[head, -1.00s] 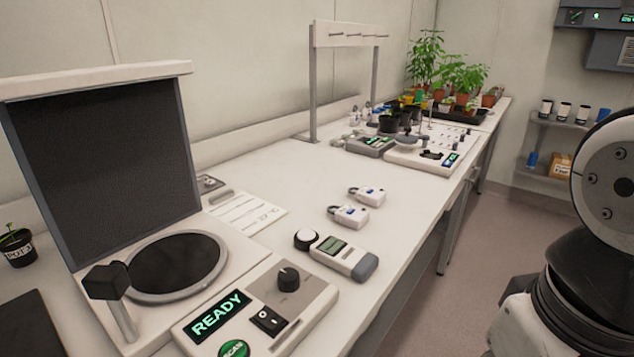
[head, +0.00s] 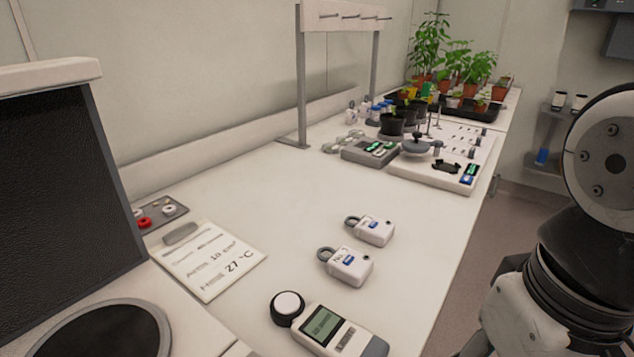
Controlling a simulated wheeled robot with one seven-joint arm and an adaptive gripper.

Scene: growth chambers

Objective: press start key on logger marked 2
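Two small white loggers, each with a grey shackle loop and a blue label or key, lie on the white bench in the head view. The nearer logger (head: 349,267) bears dark lettering that looks like "No" and a digit I cannot read surely. The farther logger (head: 374,231) lies just behind it to the right; its marking is too small to read. Each has a small dark spot near its right end. Nothing touches either logger. My gripper is not in view; only part of my arm shows at the right.
A light meter (head: 330,330) with a round white sensor lies in front of the loggers. A clipboard (head: 207,262) reading 27 °C lies left. A dark-panelled imaging stand (head: 62,190) fills the left. Instruments and potted plants (head: 455,66) stand farther back. Bench around the loggers is clear.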

